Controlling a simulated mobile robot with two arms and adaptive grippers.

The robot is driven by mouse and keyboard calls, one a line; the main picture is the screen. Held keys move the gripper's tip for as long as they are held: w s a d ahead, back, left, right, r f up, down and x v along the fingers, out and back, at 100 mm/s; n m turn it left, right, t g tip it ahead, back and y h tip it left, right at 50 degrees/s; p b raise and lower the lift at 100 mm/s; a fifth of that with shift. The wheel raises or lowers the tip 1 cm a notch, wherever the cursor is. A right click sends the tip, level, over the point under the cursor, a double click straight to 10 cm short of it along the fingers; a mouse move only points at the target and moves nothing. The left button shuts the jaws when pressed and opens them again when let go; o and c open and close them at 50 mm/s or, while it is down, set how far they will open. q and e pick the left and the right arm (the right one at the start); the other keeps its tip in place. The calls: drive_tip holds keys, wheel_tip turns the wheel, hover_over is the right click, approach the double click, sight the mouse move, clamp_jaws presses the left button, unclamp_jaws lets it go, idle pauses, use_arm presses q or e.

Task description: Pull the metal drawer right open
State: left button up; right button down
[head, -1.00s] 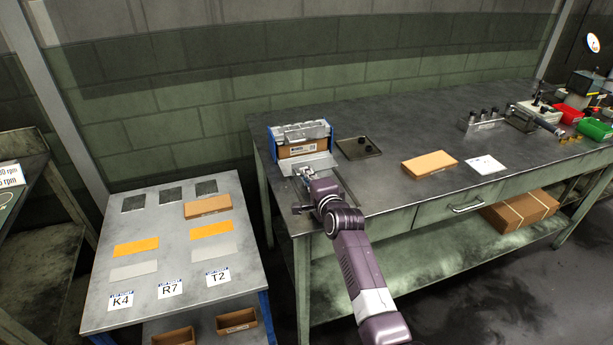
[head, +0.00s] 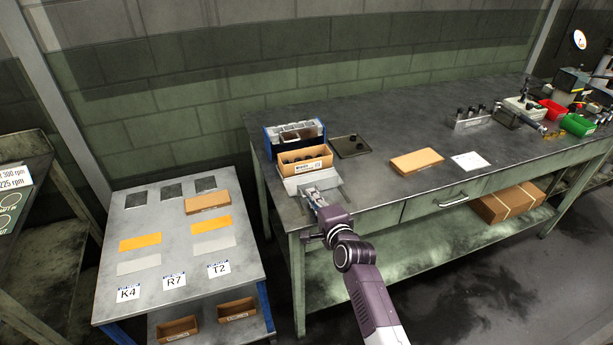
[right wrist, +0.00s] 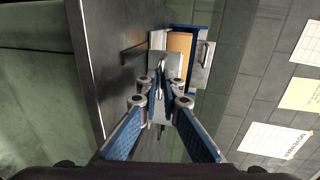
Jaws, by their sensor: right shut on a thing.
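The metal drawer (head: 291,185) shows in the head view at the left end of the bench, out in front of its blue-sided housing (head: 268,143). An open cardboard box (head: 319,163) with dark round things in it rides on the drawer. My right gripper (head: 316,194) is at the drawer's front and is shut on its handle. In the right wrist view, the fingers (right wrist: 160,88) close together on a thin metal part in front of the drawer, with the box (right wrist: 180,46) behind. The handle is mostly hidden by the fingers. My left gripper is not in view.
A dark tray (head: 350,147) lies right of the drawer, then a flat cardboard box (head: 416,162) and a white label (head: 470,161). A lower table (head: 160,219) with cards and labels stands at the left. The bench middle is fairly clear.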

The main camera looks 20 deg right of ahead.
drive_tip(key=p+v, duration=0.1)
drive_tip(key=v, duration=0.2)
drive_tip(key=f+p+v, duration=0.1)
drive_tip(key=v, duration=0.2)
drive_tip(key=shift+s+f+p, duration=0.1)
drive_tip(key=shift+s+p, duration=0.2)
drive_tip(key=shift+s, duration=0.2)
drive_tip(key=shift+f, duration=0.25)
drive_tip(key=c, duration=2.4)
unclamp_jaws()
drive_tip(key=v, duration=1.2)
drive_tip(key=shift+s, duration=0.25)
